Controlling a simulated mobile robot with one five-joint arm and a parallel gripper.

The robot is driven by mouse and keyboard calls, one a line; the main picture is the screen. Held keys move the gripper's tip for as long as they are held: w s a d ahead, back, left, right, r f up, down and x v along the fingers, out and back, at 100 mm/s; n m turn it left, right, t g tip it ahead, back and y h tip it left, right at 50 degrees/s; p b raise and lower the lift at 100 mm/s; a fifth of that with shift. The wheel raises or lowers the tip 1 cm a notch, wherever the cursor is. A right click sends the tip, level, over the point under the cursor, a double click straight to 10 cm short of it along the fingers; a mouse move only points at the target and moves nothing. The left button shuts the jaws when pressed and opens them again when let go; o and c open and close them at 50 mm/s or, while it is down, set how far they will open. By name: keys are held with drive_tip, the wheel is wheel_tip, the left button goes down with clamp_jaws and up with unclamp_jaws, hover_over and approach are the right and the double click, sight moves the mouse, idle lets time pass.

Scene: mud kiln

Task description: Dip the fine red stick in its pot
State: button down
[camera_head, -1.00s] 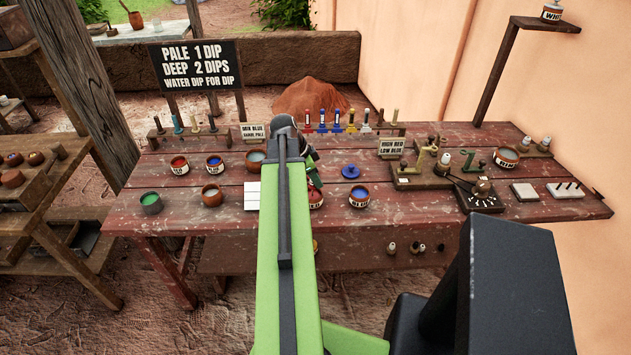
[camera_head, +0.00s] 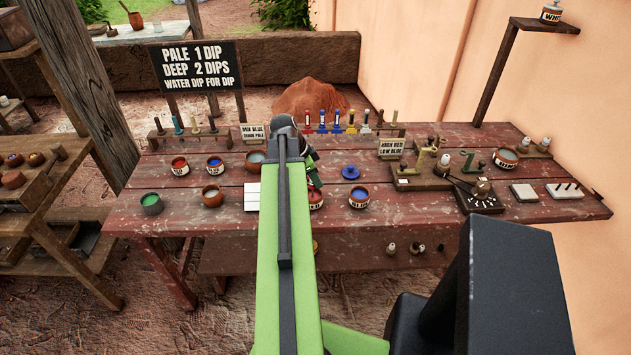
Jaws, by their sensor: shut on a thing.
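My gripper (camera_head: 314,182) is at the middle of the table, partly hidden behind my green arm. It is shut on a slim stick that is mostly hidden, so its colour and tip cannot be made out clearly. Just below it in the picture is a small labelled pot with red paint (camera_head: 316,201), its left side covered by my arm. I cannot tell whether the stick's tip is in the paint or above it. Another labelled pot of red paint (camera_head: 180,166) stands at the left of the table.
A blue pot (camera_head: 359,198) and a blue lid (camera_head: 351,172) are close on the right. A rack of coloured sticks (camera_head: 337,126) stands behind. Dark stands and a dial (camera_head: 481,200) occupy the right side.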

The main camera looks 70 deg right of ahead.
drive_tip(key=shift+r+p, duration=3.2)
drive_tip(key=shift+r, duration=0.25)
drive_tip(key=shift+f, duration=0.1)
